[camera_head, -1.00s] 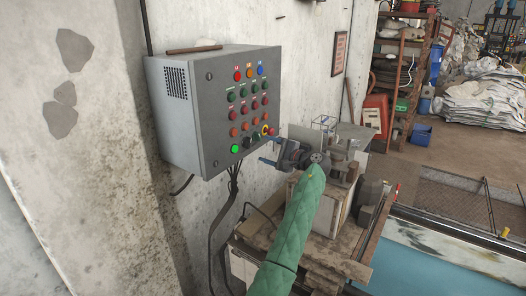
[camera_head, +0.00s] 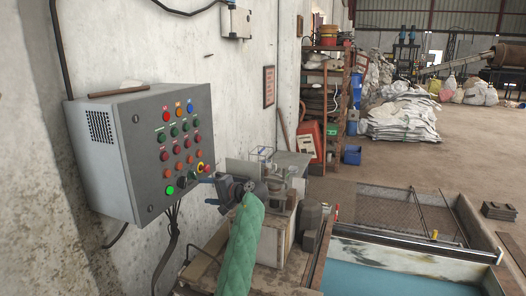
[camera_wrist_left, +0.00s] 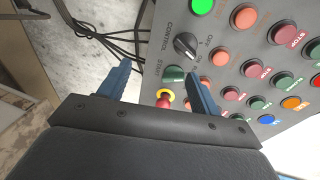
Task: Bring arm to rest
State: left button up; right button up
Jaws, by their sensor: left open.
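My left gripper (camera_head: 207,192) is open and empty, with two blue fingers, just off the lower right of the grey control box (camera_head: 140,185). My green-sleeved arm reaches up to it from the bottom of the head view. In the left wrist view the open fingers (camera_wrist_left: 160,70) stand before the panel face (camera_wrist_left: 225,55). The red stop button with a yellow ring (camera_wrist_left: 165,98) shows between them, partly hidden. A black selector knob (camera_wrist_left: 185,45) is near the right fingertip. A green button (camera_head: 169,190) is lit. My right gripper is not in view.
Dark cables (camera_head: 172,235) hang below the box along the wall. A cluttered bench with machinery (camera_head: 280,220) stands right of the arm. A basin (camera_head: 400,270) with blue-green content lies at lower right. Open floor (camera_head: 440,160) extends behind.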

pick_arm(q)
notch_tip(320, 180, up, 3)
jog(key=s+d+n+t+h, duration=0.2)
jog(key=d+n+t+h, duration=0.15)
jog(key=h, duration=0.25)
jog(key=s+d+f+h, duration=0.2)
jog(key=s+f+h, duration=0.4)
jog(key=s+f, duration=0.5)
jog(key=s+f+g+h, duration=0.1)
jog(key=s+f+g, duration=0.2)
jog(key=s+f, duration=0.8)
jog(key=s+f+g+h, duration=0.1)
jog(key=s+f+g, duration=0.2)
jog(key=s+f, duration=0.9)
jog(key=s+a+f+g+h, duration=0.1)
jog(key=s+f+g, duration=0.2)
jog(key=s+f, duration=0.9)
jog(key=s, duration=1.5)
jog(key=shift+m, duration=0.35)
jog(key=shift+a, duration=0.1)
